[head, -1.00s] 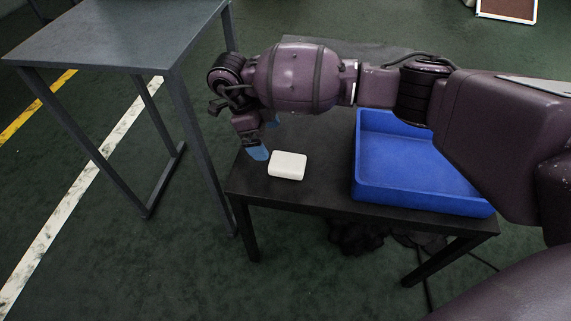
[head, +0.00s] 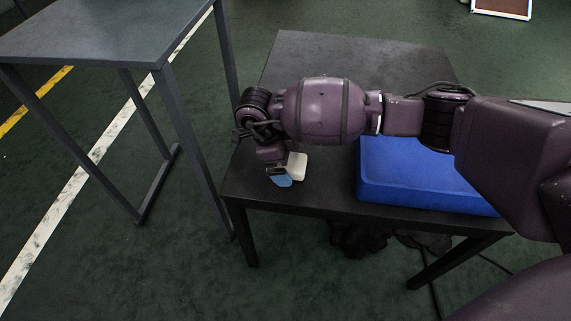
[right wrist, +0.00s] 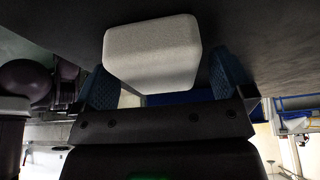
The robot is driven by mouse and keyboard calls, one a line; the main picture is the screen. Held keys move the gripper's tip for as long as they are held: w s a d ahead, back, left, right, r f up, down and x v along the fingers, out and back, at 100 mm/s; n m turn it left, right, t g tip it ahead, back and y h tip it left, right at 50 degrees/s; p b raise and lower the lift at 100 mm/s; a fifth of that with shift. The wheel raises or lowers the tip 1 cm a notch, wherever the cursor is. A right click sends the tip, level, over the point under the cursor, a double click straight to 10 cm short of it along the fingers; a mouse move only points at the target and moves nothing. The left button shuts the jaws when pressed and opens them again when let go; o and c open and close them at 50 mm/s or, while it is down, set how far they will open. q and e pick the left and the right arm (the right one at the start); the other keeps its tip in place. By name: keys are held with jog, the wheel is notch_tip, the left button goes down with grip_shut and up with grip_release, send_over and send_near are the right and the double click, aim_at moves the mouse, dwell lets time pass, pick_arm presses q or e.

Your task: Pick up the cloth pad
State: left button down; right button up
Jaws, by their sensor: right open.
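The cloth pad (head: 297,167) is a small white block with rounded corners. It lies on the black table (head: 300,55) near its front left corner. My right gripper (head: 281,178) is down at the pad, and one blue fingertip shows in front of it. In the right wrist view the pad (right wrist: 150,52) sits between the two blue fingers, which are spread apart. The left finger looks close to the pad's side. I cannot tell whether either finger touches it. My gripper partly hides the pad in the head view. My left gripper is not in view.
A blue bin (head: 420,185) stands on the table right of the pad, partly behind my right arm. A grey table (head: 110,32) stands to the left with a floor gap between. The black table's rear part is clear.

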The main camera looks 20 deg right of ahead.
dwell(0.3)
jog(key=shift+f, duration=0.15)
jog(key=shift+c, duration=0.2)
jog(key=c, duration=1)
